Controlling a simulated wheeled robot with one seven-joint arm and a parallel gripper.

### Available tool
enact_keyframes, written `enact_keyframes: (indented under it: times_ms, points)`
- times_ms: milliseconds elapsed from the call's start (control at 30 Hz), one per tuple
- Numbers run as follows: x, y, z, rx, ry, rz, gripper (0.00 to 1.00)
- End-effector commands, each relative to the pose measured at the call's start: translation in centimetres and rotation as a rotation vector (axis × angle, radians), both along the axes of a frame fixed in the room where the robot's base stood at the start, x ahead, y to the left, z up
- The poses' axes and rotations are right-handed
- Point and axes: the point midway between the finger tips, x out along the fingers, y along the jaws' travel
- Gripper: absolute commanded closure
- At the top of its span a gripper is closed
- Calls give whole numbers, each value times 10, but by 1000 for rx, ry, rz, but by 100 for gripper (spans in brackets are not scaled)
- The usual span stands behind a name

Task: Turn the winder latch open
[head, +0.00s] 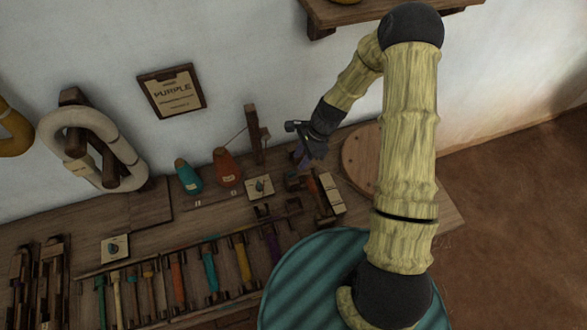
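My gripper (303,140) hangs from my arm above the back right part of the bench, beside a wooden post. Its dark fingers are small and partly merge with the things behind, so I cannot tell if they are open or shut. Below it is a wooden device, likely the winder (318,198), with a purple piece near the fingers. I cannot tell if the gripper touches it. A beige plate with a dark knob (260,187) lies left of the winder, and a similar plate (115,247) lies at the front left. I cannot make out which part is the latch.
Teal (188,177) and orange (227,168) cones stand behind the near plate. A pale yarn hank (92,145) hangs at left. A round wooden disc (362,158) is right of the winder. A shelf (350,12) is overhead.

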Motion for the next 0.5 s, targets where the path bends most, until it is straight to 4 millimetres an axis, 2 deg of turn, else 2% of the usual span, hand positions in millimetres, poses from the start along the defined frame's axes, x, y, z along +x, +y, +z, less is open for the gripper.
enact_keyframes:
  times_ms: [300, 500]
  points:
    - [-6, 20, -48, 1, 3, 1, 68]
    - [-7, 26, -63, 1, 1, 0, 68]
